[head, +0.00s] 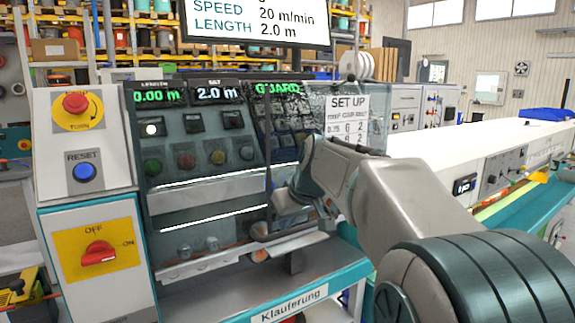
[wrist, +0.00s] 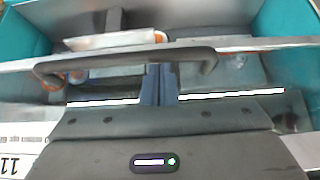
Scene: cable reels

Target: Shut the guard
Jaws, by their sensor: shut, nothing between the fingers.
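The guard appears as a clear, reflective sheet (head: 300,108) at the right of the control panel in the head view, its outline hard to make out. In the wrist view a dark bar handle (wrist: 125,60) runs across a clear panel with a pale edge. My gripper's dark blue fingers (wrist: 160,72) are together and empty, with their tips at the middle of the handle. I cannot tell whether they touch it. In the head view my gripper (head: 282,208) is in front of the machine, its fingertips poorly visible. How far open the guard stands is unclear.
The control panel has a red stop button (head: 75,103), a blue reset button (head: 84,172) and a red rotary switch (head: 98,254). A green GUARD display (head: 278,88) is lit. A teal-edged ledge (head: 215,300) runs below. A long white-topped bench (head: 460,145) extends right.

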